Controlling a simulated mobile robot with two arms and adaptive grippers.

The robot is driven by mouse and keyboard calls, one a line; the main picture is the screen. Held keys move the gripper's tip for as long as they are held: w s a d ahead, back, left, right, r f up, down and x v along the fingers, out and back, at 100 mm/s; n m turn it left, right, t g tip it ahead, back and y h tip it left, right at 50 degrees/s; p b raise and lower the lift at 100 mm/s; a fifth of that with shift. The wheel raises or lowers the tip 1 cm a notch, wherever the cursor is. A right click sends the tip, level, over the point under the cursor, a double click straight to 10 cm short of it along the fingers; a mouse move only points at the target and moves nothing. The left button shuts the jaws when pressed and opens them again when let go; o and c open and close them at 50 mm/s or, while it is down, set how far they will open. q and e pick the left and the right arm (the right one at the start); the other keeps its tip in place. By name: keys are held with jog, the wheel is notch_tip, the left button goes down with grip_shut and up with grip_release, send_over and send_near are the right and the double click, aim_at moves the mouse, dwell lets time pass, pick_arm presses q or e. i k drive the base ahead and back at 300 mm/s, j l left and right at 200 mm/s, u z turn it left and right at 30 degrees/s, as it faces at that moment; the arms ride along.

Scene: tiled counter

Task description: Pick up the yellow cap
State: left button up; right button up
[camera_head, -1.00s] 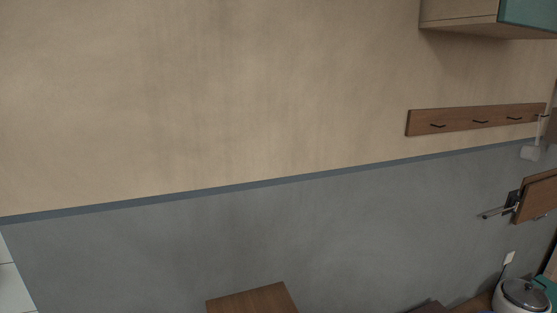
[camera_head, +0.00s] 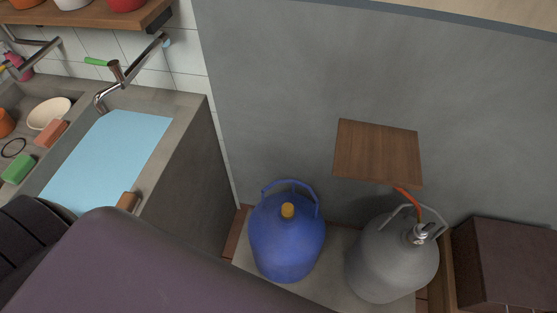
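The yellow cap (camera_head: 287,210) sits on top of a blue gas bottle (camera_head: 286,245) with a blue carrying handle around its neck. The bottle stands upright on a low slab beside the sink block. Neither of my grippers shows in the head view. A large dark purple surface fills the lower left and cuts across the front of the slab.
A grey gas bottle (camera_head: 390,262) with an orange hose stands right of the blue one, below a wooden board (camera_head: 378,152). A dark brown box (camera_head: 508,262) is at far right. A concrete sink (camera_head: 186,150) with blue water, faucet and sponges stands left.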

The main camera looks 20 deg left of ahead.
aim_at(287, 208)
jog(key=u, duration=0.6)
jog(key=k+l+u, duration=0.3)
jog(key=u, duration=0.15)
jog(key=k+l+u, duration=0.2)
jog(key=k+u, duration=0.25)
jog(key=i, duration=0.1)
